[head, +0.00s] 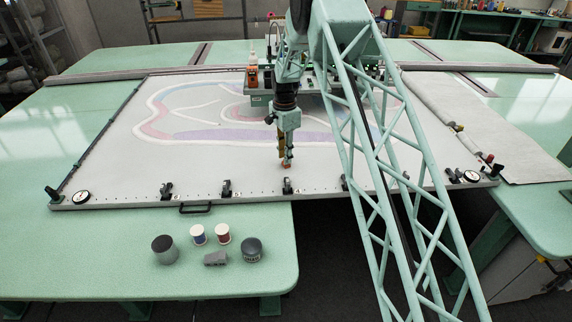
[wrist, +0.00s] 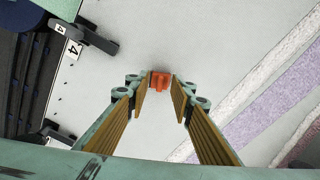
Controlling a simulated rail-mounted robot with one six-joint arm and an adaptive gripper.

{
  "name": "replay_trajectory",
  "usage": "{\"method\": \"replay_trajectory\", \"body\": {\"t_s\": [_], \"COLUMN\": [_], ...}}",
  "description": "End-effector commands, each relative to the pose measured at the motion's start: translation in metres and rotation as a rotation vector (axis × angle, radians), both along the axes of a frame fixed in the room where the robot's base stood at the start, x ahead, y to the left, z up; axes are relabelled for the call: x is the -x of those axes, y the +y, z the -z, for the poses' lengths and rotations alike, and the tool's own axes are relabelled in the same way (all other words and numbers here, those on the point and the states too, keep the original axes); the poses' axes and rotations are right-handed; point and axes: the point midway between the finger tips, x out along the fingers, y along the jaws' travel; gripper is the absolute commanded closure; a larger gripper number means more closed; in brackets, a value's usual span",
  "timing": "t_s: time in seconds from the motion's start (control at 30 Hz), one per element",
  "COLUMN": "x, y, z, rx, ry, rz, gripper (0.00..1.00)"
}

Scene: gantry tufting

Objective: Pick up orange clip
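The small orange clip (wrist: 160,80) shows in the wrist view at the far ends of the fingers of my gripper (wrist: 160,86). The yellow-brown finger pads stand on either side of it, with little or no visible gap. I cannot tell whether they press on it. In the head view my gripper (head: 286,160) points straight down over the near part of the framed pale cloth (head: 230,165). The clip (head: 287,166) shows there as a small orange-red spot at the fingertips. Whether it rests on the cloth or hangs just above is unclear.
Dark clamps, one by the number 4 (head: 288,186), line the frame's near edge. Spools, a grey pot (head: 164,249) and a dark round container (head: 251,249) stand on the green table (head: 90,255). An orange-topped bottle (head: 252,76) stands behind. My lattice column blocks some right-hand cloth.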

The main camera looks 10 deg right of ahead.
Motion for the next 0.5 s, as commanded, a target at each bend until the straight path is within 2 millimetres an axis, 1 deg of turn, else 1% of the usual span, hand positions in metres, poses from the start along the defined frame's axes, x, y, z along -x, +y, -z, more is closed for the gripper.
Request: {"method": "replay_trajectory", "body": {"t_s": [0.03,0.13,0.5], "x": [0.0003,-0.0001,-0.0003], "y": [0.0000,0.0001,0.0002], "z": [0.0048,0.0094,0.0106], "rx": [0.000,0.000,0.000], "ry": [0.001,0.000,-0.001], "rz": [0.000,0.000,0.000], "gripper": [0.78,0.78,0.78]}}
